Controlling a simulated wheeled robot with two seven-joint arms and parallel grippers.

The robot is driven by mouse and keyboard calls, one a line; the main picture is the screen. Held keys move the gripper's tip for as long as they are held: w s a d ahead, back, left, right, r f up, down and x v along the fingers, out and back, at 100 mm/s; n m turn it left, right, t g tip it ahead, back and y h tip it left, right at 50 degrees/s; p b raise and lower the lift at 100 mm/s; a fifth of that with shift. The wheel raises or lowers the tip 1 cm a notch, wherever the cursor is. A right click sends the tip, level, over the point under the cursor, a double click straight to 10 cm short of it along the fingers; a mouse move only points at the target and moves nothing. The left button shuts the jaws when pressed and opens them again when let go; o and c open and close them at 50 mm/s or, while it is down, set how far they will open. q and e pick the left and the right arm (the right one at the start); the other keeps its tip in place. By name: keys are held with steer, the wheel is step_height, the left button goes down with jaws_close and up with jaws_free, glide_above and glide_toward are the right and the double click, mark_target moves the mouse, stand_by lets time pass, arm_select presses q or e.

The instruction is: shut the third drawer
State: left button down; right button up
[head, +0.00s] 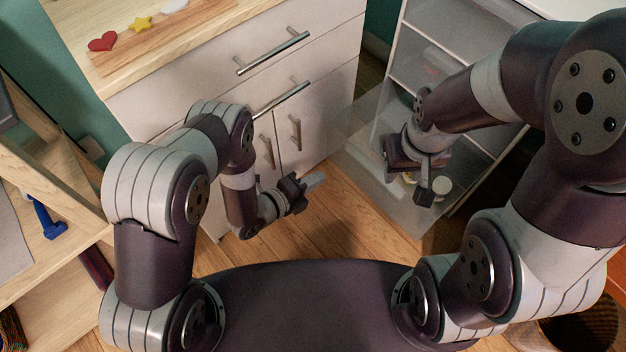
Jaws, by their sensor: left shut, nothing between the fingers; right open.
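A white-framed unit (398,60) with clear-sided drawers stands at the right. One low clear drawer (372,198) sticks out from it over the floor, with small round items (441,184) inside. Its place in the stack is hard to count because my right arm covers part of the unit. My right gripper (427,178) is open and appears in front of or over this drawer; contact cannot be told. My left gripper (316,180) is shut and empty, left of the drawer, in front of the white cabinet's doors.
A white cabinet (190,90) with a wooden top (150,55), two bar-handled drawers and doors stands at upper left. Its drawers look shut. A wooden shelf (60,255) with a blue item (48,222) is at far left. Wooden floor (335,235) lies clear between.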

mark_target(352, 156)
arm_select(q)
steer(key=b+x, duration=0.1)
steer(key=x, duration=0.2)
steer(key=b+x, duration=0.1)
steer(key=x, duration=0.2)
steer(key=b+x, duration=0.1)
steer(key=x, duration=0.2)
steer(key=shift+w+d+r, duration=0.2)
steer(key=shift+r, duration=0.1)
steer(key=shift+w+d+r, duration=0.1)
steer(key=shift+w+d, duration=0.1)
steer(key=shift+d, duration=0.05)
arm_select(e)
step_height(352, 156, down, 4)
steer(key=shift+f, duration=0.15)
